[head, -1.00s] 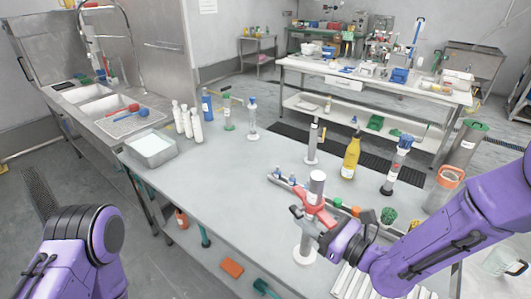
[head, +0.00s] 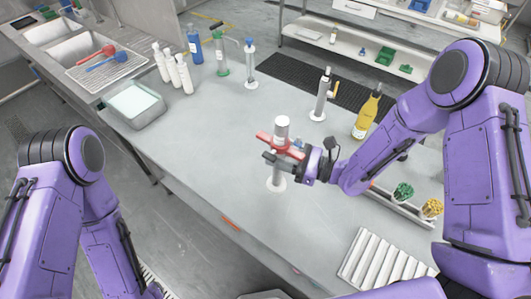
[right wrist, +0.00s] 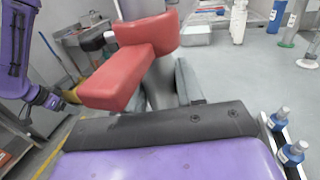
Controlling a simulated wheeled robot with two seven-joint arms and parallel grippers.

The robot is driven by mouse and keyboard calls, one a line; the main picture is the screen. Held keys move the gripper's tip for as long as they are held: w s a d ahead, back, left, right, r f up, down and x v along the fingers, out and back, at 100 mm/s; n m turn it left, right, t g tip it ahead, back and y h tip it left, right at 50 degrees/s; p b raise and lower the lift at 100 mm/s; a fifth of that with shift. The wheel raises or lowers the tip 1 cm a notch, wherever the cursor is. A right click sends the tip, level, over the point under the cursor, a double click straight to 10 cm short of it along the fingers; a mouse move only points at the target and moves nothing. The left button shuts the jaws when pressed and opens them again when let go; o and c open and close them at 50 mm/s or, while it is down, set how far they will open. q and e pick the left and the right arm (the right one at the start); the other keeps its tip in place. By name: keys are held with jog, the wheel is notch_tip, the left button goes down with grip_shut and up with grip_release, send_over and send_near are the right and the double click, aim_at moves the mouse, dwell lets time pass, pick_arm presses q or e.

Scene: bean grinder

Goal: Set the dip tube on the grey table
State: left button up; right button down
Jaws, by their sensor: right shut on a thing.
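An upright grey tube (head: 277,167) with a white top, a red grip and a round pale foot looks like the dip tube. It shows over the front middle of the grey table (head: 230,125) in the head view. My right gripper (head: 284,150) is shut on it just under the white top, at the red part. The red grip also shows large in the right wrist view (right wrist: 125,75). I cannot tell whether the foot touches the table.
Behind stand a similar grey tube on a white foot (head: 321,98) and a yellow bottle (head: 366,115). Several white bottles (head: 175,68) and a metal tray (head: 134,105) are at the left. A ribbed white tray (head: 384,258) lies front right. The table's middle left is clear.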

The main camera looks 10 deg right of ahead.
jog(key=w+f+b, duration=0.1)
jog(key=f+b, duration=0.3)
jog(key=w+f+b, duration=0.1)
jog(key=f, duration=0.1)
jog(key=shift+w+a+f+b, duration=0.1)
jog(key=shift+w+a+b, duration=0.2)
jog(key=shift+b, duration=0.1)
jog(key=shift+s+r, duration=0.2)
jog(key=shift+s, duration=0.05)
jog(key=shift+d+r, duration=0.1)
jog(key=shift+w+f, duration=0.3)
jog(key=shift+w, duration=0.15)
jog(key=c, duration=0.8)
grip_release()
jog(key=shift+o, duration=0.5)
jog(key=shift+s+r, duration=0.15)
jog(key=shift+s, duration=0.1)
jog(key=shift+r, duration=0.1)
pick_arm(q)
notch_tip(320, 180, down, 9)
jog(key=w+b, duration=0.1)
jog(key=b, duration=0.1)
jog(key=shift+w+r, duration=0.15)
jog(key=shift+w, duration=0.15)
pick_arm(e)
jog(key=v, duration=1.2)
